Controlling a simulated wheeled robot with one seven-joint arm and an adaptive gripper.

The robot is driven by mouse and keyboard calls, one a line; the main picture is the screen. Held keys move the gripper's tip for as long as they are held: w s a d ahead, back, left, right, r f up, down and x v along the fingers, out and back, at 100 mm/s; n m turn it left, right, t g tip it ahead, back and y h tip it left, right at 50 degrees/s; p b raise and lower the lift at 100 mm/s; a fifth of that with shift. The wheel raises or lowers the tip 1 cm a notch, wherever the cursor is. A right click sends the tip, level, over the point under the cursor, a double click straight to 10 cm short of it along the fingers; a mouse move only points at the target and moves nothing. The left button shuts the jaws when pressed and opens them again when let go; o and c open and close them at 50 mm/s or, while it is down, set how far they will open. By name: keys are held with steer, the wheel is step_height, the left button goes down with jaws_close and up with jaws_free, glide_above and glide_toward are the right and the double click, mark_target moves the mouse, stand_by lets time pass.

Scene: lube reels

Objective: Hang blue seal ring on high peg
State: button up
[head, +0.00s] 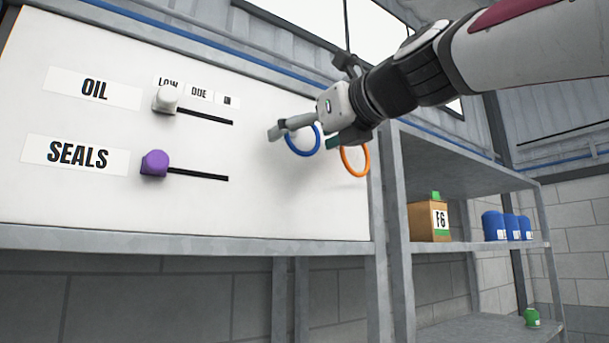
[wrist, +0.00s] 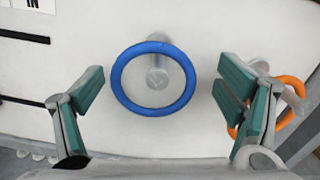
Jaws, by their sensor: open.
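The blue seal ring (wrist: 154,111) is in front of the white board in the wrist view. A grey peg (wrist: 157,76) shows inside its opening, and its upper rim crosses the peg. It appears to be around the peg, but contact is not clear. The blue ring also shows in the head view (head: 318,147), partly hidden by my gripper. My gripper (wrist: 160,80) is open, with its green-padded fingers left and right of the ring and apart from it. In the head view, my gripper (head: 305,135) is close to the board.
An orange ring (head: 367,160) is right of the blue one, by another grey peg, near my right finger. The board (head: 270,200) has OIL and SEALS sliders, a white knob (head: 165,98) and a purple knob (head: 155,163). Shelves at right hold a box (head: 425,222) and blue containers (head: 494,226).

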steer(key=v, duration=1.2)
steer(key=s+d+f+n+g+h, duration=0.1)
steer(key=d+f+n+g+h, duration=0.15)
steer(key=f+n, duration=0.7)
steer(key=d+f+n+g+h, duration=0.2)
steer(key=f+n+h, duration=0.1)
steer(key=f, duration=1.3)
steer(key=s+d+f+n+g+h, duration=0.1)
steer(key=s+d+f+n, duration=0.1)
steer(key=f, duration=0.6)
steer(key=s+d+f+n+g+h, duration=0.2)
steer(key=s+d+f+n, duration=0.1)
steer(key=s+f+n, duration=0.2)
steer(key=s+d+f+n+g+h, duration=0.1)
steer(key=s+d+f+n+g, duration=0.1)
steer(key=s+f+n, duration=0.2)
step_height(320, 180, down, 7)
steer(key=n, duration=0.3)
steer(key=shift+d+h, duration=0.2)
steer(key=shift+h, duration=0.15)
steer(key=shift+w, duration=0.1)
